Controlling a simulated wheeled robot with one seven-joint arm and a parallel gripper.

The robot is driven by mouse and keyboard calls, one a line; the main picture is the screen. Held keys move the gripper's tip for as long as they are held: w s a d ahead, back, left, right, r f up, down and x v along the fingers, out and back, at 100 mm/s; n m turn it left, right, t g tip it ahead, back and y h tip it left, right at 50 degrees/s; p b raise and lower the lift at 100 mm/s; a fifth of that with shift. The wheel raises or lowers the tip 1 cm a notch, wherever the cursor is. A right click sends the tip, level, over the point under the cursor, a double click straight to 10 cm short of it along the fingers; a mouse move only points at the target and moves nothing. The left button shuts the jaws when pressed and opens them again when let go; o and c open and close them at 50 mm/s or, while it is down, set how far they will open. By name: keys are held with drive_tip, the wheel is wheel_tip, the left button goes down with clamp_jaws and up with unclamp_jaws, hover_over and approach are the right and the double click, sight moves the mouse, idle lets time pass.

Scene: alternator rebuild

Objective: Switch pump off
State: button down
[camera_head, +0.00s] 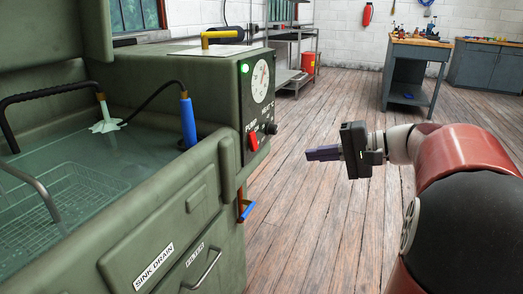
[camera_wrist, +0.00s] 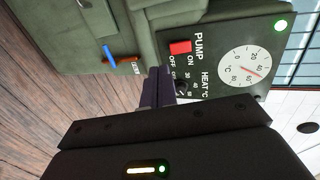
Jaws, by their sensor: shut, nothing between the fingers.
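The red pump switch (camera_head: 252,141) sits on the dark control panel at the end of the green parts washer. In the wrist view the red switch (camera_wrist: 180,47) shows beside the word PUMP, with ON and OFF printed near it. I cannot tell for sure which way it is tipped. A green lamp (camera_head: 244,68) on the panel is lit. My gripper (camera_head: 308,154) is shut and empty, to the right of the panel and apart from the switch in the head view. In the wrist view its purple fingers (camera_wrist: 156,72) point toward the panel, below and left of the switch.
A dial gauge (camera_head: 260,83) and a dark heat knob (camera_head: 270,128) share the panel. A blue-handled valve (camera_head: 245,209) sticks out below. The washer basin (camera_head: 70,180) holds liquid and a wire basket. Wooden floor (camera_head: 300,220) is clear around my gripper.

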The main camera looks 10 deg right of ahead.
sight(253, 141)
drive_tip(key=shift+w+d+r+t, duration=0.2)
drive_tip(key=shift+w+d+r, duration=0.1)
drive_tip(key=shift+d, duration=0.25)
drive_tip(key=shift+w+d+r+t, duration=0.15)
drive_tip(key=shift+w+d+t, duration=0.1)
drive_tip(key=shift+d, duration=0.25)
drive_tip(key=x, duration=1.4)
drive_tip(key=shift+a+p, duration=0.2)
drive_tip(key=shift+p, duration=0.1)
drive_tip(key=shift+s, duration=0.1)
drive_tip(key=shift+f+y+b, duration=0.15)
drive_tip(key=shift+y+b, duration=0.35)
drive_tip(key=shift+b, duration=0.5)
